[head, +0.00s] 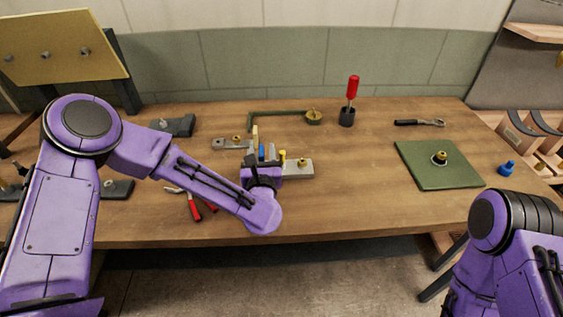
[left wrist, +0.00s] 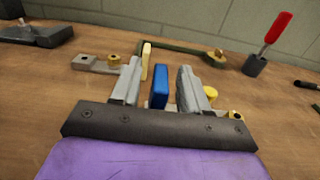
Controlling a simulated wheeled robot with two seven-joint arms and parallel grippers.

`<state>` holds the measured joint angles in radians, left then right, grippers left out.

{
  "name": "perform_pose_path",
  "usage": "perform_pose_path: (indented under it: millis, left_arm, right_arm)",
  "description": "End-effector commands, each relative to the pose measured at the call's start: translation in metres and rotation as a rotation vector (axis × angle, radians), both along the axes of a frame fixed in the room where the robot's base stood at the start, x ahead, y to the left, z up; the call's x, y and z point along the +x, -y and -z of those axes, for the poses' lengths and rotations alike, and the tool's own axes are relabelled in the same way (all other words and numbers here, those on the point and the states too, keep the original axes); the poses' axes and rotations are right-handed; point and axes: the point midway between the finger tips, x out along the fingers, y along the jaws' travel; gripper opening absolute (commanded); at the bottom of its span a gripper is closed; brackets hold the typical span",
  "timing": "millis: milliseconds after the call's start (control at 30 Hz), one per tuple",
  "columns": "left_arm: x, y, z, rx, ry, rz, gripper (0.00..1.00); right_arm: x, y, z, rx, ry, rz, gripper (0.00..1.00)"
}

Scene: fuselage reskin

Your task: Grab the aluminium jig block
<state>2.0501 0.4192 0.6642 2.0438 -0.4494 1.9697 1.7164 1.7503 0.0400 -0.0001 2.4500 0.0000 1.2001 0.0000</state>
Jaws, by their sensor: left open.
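A light grey metal piece with a brass knob (head: 300,168) lies on the table at my left gripper; it looks like the aluminium jig block, but I cannot be sure. A similar grey bar with a brass knob (head: 230,144) lies behind and to the left. My left gripper (head: 264,157) is open, pointing down and away over this group. In the left wrist view its fingers (left wrist: 158,82) stand either side of an upright blue piece (left wrist: 160,88), with no clear grip on it. A cream upright piece (left wrist: 146,60) stands beyond. My gripper hides part of the group. My right gripper is out of view.
Red-handled pliers (head: 192,203) lie by my left forearm. Behind are a green angled rod (head: 275,112) and a red screwdriver (head: 352,88) in a black cup. A green mat (head: 420,172) and a blue fitting (head: 506,168) lie right.

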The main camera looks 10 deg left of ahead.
Motion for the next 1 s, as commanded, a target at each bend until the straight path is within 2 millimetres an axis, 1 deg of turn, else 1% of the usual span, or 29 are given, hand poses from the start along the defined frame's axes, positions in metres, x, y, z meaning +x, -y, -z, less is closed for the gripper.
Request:
perform_pose_path:
  millis: [200, 233, 267, 300, 333, 367, 1000]
  left_arm:
    - [0.0013, -0.0011, 0.001, 0.0, -0.001, -0.001, 0.45]
    - [0.0013, -0.0011, 0.001, 0.0, 0.0, -0.001, 0.38]
    - [0.0013, -0.0011, 0.0009, 0.0, 0.0, -0.001, 0.28]
    - [0.0013, -0.0011, 0.0009, 0.0, 0.0, -0.001, 0.15]
    - [0.0013, -0.001, 0.0009, 0.0, 0.0, -0.001, 0.06]
    - [0.0013, -0.001, 0.0009, 0.0, 0.0, -0.001, 0.0]
    - [0.0011, -0.001, 0.0008, 0.0, -0.001, -0.002, 0.0]
  right_arm:
    - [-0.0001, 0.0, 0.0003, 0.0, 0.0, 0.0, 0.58]
    - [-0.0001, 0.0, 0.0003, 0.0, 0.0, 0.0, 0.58]
    - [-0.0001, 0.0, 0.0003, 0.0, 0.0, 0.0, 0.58]
    - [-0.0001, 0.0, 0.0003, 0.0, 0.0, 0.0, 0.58]
    - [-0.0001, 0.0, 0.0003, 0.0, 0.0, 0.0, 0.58]
    - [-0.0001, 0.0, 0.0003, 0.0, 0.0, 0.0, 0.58]
    - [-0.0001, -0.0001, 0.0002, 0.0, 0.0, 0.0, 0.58]
